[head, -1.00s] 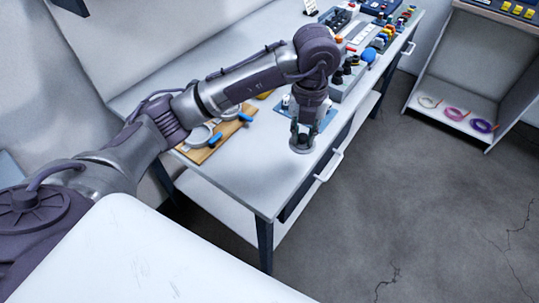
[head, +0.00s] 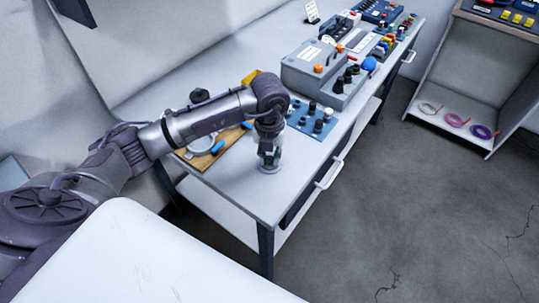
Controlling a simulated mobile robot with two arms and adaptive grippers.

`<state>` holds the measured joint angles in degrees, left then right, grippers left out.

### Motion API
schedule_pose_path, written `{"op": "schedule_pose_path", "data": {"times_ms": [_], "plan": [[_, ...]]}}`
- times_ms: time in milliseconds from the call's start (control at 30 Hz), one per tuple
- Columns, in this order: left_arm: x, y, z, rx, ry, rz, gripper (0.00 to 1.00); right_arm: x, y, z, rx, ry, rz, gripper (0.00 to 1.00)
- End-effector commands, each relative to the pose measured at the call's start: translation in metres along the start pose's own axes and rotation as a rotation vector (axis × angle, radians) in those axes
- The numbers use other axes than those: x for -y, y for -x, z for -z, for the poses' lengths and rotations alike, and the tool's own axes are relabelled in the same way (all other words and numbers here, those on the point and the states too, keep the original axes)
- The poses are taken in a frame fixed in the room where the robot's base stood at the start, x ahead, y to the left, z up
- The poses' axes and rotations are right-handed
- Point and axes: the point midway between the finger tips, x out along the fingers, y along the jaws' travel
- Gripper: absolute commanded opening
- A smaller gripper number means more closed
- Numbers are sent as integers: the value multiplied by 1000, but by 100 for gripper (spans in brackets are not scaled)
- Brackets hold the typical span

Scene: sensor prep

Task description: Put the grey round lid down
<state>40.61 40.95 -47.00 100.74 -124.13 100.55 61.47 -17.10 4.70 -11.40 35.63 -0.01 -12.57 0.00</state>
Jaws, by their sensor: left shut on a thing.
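My left gripper (head: 269,160) points down over the near part of the white table (head: 240,192). It is shut on the grey round lid (head: 270,169), which shows as a small pale disc under the fingertips. The lid is at or just above the tabletop; I cannot tell whether it touches. The fingers hide most of its top. My right gripper is not in view.
A wooden board (head: 199,161) with grey clamp-like parts and blue handles lies left of the gripper. A blue plate with dark knobs (head: 318,126) and a grey box (head: 309,68) stand behind. The table's front corner is clear. A shelf with coloured rings (head: 455,120) is at right.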

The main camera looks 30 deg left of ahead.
Motion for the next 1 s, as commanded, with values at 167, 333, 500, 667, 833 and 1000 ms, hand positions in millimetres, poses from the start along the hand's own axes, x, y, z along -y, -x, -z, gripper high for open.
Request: {"op": "schedule_pose_path", "data": {"times_ms": [167, 333, 500, 667, 833, 1000], "plan": [[0, -3, 0, 0, 0, 0, 4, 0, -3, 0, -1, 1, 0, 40], [0, -3, 0, -1, 0, -1, 43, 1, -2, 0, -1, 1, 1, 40], [0, -3, 0, -1, 0, -1, 47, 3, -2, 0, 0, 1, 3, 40], [0, -1, 0, -1, 0, -1, 47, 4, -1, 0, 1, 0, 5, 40], [0, 15, -1, 3, 0, 1, 47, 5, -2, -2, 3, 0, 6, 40], [0, 51, -1, 5, -1, 2, 47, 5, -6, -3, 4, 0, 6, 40]]}}
